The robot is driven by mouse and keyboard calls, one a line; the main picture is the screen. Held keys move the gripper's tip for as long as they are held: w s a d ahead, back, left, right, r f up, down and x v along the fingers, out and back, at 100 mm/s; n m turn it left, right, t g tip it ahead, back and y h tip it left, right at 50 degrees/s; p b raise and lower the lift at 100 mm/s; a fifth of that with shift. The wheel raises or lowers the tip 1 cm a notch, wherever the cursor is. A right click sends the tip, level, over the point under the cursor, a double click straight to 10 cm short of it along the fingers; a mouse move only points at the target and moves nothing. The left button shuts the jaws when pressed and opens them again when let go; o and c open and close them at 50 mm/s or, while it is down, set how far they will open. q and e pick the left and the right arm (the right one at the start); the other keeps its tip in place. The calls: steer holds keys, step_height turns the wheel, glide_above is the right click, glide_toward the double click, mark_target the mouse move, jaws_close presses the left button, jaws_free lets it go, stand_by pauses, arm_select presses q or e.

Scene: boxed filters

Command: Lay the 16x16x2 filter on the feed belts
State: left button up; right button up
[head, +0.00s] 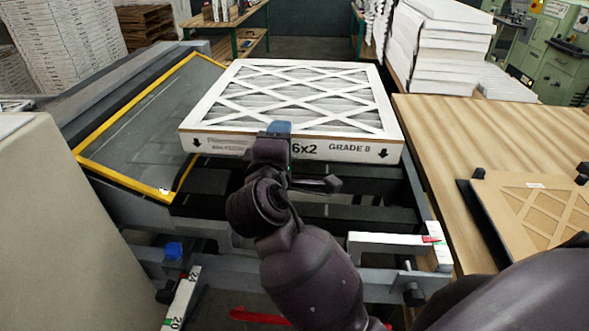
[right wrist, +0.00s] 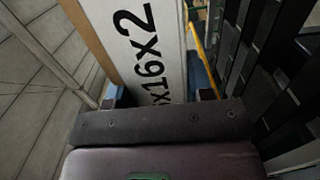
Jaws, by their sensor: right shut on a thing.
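The 16x16x2 filter (head: 296,97) is a white-framed square with a crossed lattice over pleats. Its front edge carries printing that ends in "6x2" and "GRADE 8". It lies roughly level over the dark feed belts (head: 335,212); I cannot tell whether it touches them. My right gripper (head: 278,134) is shut on the middle of the filter's front edge and covers part of the print. In the right wrist view the filter's printed edge (right wrist: 150,50) sits between the blue-tipped fingers (right wrist: 160,95). My left gripper is not in view.
A yellow-framed clear panel (head: 130,125) slopes at the left of the belts. A wooden table (head: 490,130) with a brown lattice panel (head: 540,205) stands at the right.

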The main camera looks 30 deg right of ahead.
step_height(320, 180, down, 20)
steer(key=b, duration=0.1)
stand_by(0.5)
steer(key=shift+f+b, duration=0.3)
steer(key=shift+b, duration=0.05)
steer(key=o, duration=1)
steer(key=shift+o, duration=0.2)
steer(key=shift+r, duration=0.1)
steer(key=v, duration=1.2)
steer(key=shift+r, duration=0.3)
